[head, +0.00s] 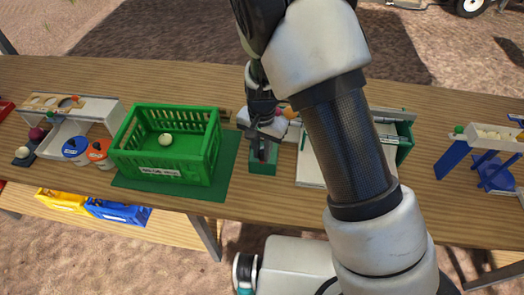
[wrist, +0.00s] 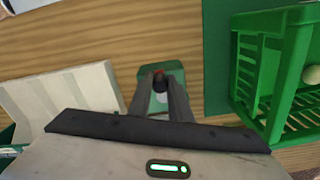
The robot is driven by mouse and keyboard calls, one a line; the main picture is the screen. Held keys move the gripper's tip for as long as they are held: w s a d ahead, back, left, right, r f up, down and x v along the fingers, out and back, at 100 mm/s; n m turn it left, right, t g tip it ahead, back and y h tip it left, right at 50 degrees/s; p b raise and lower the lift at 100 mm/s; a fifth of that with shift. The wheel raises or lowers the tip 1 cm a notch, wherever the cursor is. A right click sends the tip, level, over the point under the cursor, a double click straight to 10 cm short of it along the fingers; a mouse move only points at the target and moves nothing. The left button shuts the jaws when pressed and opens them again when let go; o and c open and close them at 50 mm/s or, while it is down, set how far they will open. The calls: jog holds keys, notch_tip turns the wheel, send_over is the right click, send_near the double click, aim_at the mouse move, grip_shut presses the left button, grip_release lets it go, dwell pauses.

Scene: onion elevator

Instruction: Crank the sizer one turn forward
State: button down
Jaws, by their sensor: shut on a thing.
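My gripper (head: 262,150) points down at a small green block or stand (head: 263,167) near the table's front middle, right of the green crate. The fingers hide most of the knob. A white unit with a wooden top with round holes (head: 50,101), which may be the sizer, stands at the far left. I cannot tell whether the held knob is part of a crank.
The green crate (head: 165,173) with a pale onion (head: 166,139) stands close left on a green mat. A white tray-like unit (head: 312,172) is close right, partly behind my arm. Blue and orange tubs (head: 76,149) sit left. A blue-legged stand (head: 455,152) is far right.

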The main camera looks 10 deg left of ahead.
jog(key=shift+a, duration=0.1)
dwell(0.3)
jog(key=shift+w+a, duration=0.15)
jog(key=shift+a, duration=0.5)
jog(key=shift+w+a, duration=0.45)
jog(key=shift+a, duration=0.2)
